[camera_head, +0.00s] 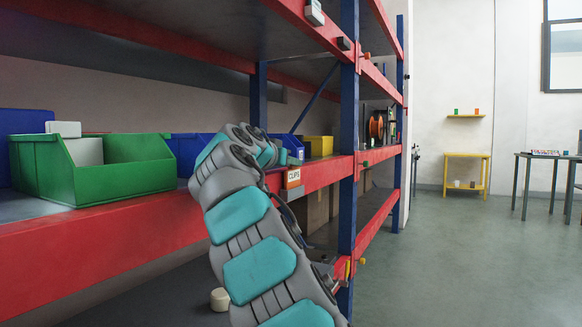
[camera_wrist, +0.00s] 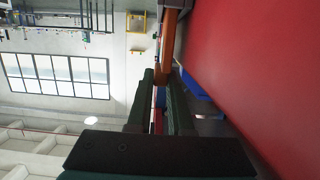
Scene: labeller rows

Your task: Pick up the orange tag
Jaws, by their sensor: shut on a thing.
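In the wrist view an orange piece (camera_wrist: 172,38), which looks like this tag, is at the tips of my gripper (camera_wrist: 168,76), beside the red beam. The two dark fingers are close together and shut on it. My arm hides most of the gripper in the head view, and how much of the tag lies between the fingers is unclear.
A green bin (camera_head: 95,180) stands on the shelf at left, with blue bins around it and a yellow bin (camera_head: 319,146) farther along. A blue upright (camera_head: 347,150) stands right of the tag. A pale block (camera_head: 220,299) lies on the lower shelf. The floor at right is open.

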